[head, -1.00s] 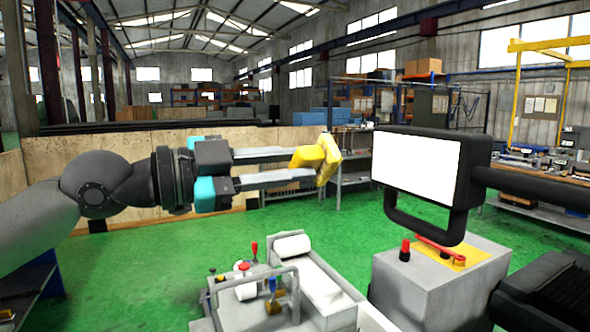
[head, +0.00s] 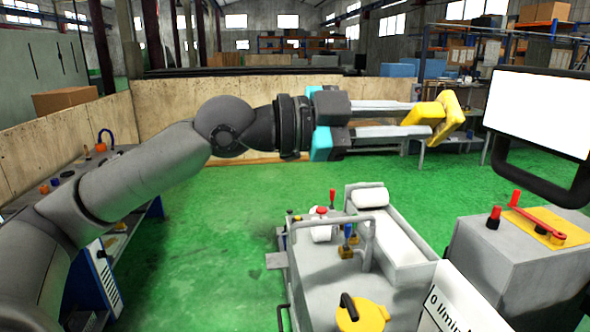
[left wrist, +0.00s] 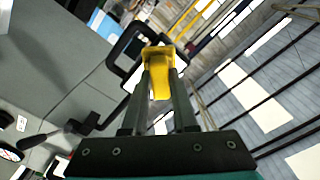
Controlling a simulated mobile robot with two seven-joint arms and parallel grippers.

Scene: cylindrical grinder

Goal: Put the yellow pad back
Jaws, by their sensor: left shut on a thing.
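The yellow pad (head: 448,117), a bent, angular piece, is held up in the air at the tips of my left gripper (head: 432,121). The gripper's two long fingers are shut on it. In the left wrist view the yellow pad (left wrist: 160,58) sits between the fingertips of my left gripper (left wrist: 160,85). In the head view it is to the left of the white-screened monitor and above and behind the grey machine. The part of the pad between the fingers is hidden. My right gripper is not in view.
The monitor (head: 541,112) hangs on the right. Below it is a grey box (head: 520,268) with a red lever on a yellow plate. The grey machine (head: 325,270) has a yellow round part (head: 365,318) with a black handle. Green floor (head: 200,240) is clear left of the machine.

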